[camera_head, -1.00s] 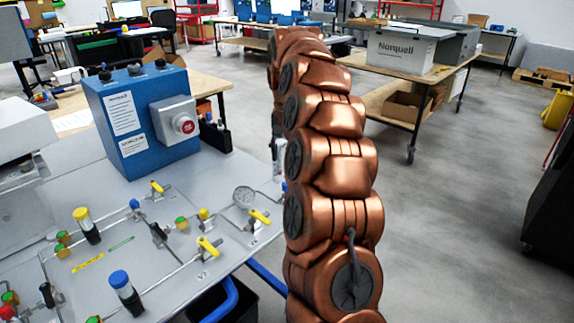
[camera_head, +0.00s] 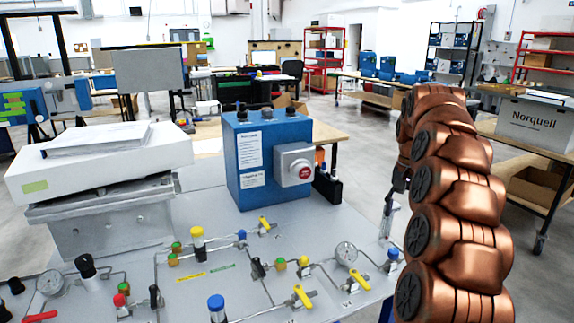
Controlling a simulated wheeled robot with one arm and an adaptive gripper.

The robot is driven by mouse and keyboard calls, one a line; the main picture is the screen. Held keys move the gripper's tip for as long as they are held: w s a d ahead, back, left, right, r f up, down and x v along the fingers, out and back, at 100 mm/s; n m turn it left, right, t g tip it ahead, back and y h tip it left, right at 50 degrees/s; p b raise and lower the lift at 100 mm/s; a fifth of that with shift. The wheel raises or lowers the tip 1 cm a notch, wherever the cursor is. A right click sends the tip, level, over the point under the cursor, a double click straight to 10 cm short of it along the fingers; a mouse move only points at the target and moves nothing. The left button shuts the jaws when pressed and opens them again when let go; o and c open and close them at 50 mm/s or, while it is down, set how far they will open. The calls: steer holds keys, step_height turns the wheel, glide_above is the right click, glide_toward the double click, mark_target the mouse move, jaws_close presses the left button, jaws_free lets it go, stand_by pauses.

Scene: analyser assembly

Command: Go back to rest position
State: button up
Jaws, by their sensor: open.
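My copper-coloured arm stands upright at the right of the head view, folded in a column of rounded joints. My gripper (camera_head: 388,214) shows only in part, as a dark and grey piece at the left of the arm, mostly hidden behind it. It hangs near the right edge of the grey panel table (camera_head: 205,210). It is open, and I see nothing held in it.
A blue box with a red button (camera_head: 262,160) stands on the panel, among pipes, yellow-handled valves and gauges. A white device (camera_head: 100,165) is at left. A bench with a Norquell box (camera_head: 533,125) stands at right. Grey floor is clear between the benches.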

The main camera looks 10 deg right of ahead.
steer(key=s+a+r+n+p, duration=0.2)
steer(key=s+a+n, duration=0.1)
steer(key=s+a, duration=0.4)
steer(key=s+a+r+n+p, duration=0.2)
steer(key=s+a, duration=0.4)
steer(key=a, duration=0.4)
steer(key=s+a+f+n+g+p, duration=0.1)
steer(key=s+a+f+n+p, duration=0.1)
steer(key=s, duration=1)
steer(key=s+a+f+n+p, duration=0.1)
steer(key=s+a+f+p, duration=0.2)
steer(key=s, duration=1)
steer(key=shift+a+f+n+g, duration=0.3)
steer(key=shift+a+n+g, duration=0.1)
steer(key=shift+a, duration=0.4)
